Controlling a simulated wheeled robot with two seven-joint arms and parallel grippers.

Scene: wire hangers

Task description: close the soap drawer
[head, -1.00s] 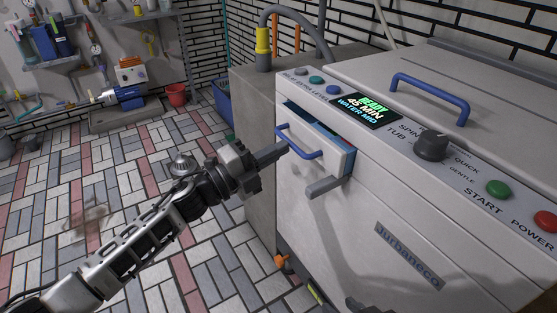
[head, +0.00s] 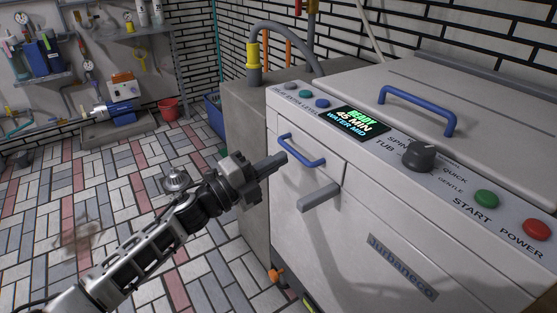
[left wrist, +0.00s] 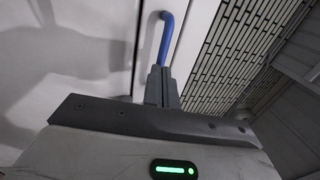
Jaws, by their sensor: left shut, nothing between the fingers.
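The soap drawer (head: 322,171) is at the upper left of the white washing machine's front. Its face looks flush with the front panel, with no open gap showing above it. Its blue bar handle (head: 308,158) is on the face, and the handle also shows in the left wrist view (left wrist: 167,38). My left gripper (head: 283,158) is shut and empty, its tips close to the left end of the handle. The wrist view shows the closed fingers (left wrist: 161,84) just beside the handle; I cannot tell whether they touch it. My right gripper is not in view.
A grey bar handle (head: 318,197) sticks out below the drawer. The control panel has a lit display (head: 358,122), a dark knob (head: 419,155) and green and red buttons. A concrete block (head: 240,110) stands left of the machine. The tiled floor (head: 120,190) is largely free.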

